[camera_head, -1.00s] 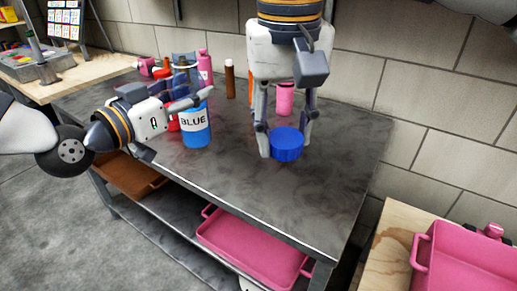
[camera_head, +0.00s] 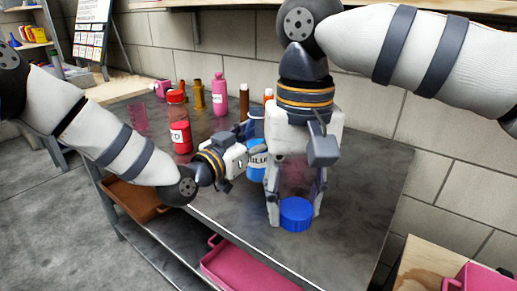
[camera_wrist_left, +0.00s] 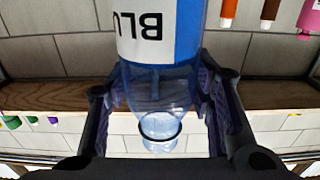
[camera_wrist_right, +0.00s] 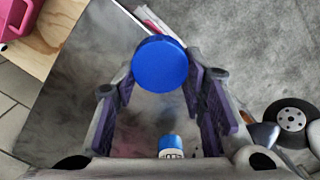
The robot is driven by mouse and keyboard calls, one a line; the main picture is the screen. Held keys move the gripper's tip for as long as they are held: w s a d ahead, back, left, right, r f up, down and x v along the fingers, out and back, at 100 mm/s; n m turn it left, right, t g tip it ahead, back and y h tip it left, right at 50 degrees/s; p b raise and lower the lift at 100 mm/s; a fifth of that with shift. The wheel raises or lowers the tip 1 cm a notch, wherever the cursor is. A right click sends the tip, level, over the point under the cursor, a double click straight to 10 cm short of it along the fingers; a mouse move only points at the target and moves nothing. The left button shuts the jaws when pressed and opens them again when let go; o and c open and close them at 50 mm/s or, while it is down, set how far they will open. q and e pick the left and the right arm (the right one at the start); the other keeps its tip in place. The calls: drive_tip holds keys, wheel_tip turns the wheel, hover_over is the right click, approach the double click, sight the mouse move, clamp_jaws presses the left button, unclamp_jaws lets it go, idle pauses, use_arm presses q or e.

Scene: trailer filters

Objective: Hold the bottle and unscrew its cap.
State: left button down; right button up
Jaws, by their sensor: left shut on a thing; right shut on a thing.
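The bottle (camera_head: 256,161) is blue with a white label; in the head view it is partly hidden behind my right gripper. My left gripper (camera_head: 249,138) is shut around it from the left. In the left wrist view the bottle (camera_wrist_left: 156,85) sits between the fingers, its clear neck bare and without a cap. My right gripper (camera_head: 296,207) points down, shut on the round blue cap (camera_head: 296,215). The cap (camera_wrist_right: 160,64) also shows between the fingertips in the right wrist view, apart from the bottle (camera_wrist_right: 170,146). I cannot tell whether the bottle touches the table.
A red bottle (camera_head: 180,130), a pink bottle (camera_head: 219,94) and brown bottles (camera_head: 198,95) stand at the back of the grey table (camera_head: 345,200). Pink trays sit on the lower shelf (camera_head: 235,272) and at the lower right (camera_head: 470,280). The table's right side is clear.

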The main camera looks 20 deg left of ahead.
use_arm(q)
drive_tip(key=shift+f, duration=1.75)
drive_tip(key=c, duration=0.8)
unclamp_jaws()
drive_tip(key=shift+o, duration=0.2)
drive_tip(key=shift+r, duration=0.15)
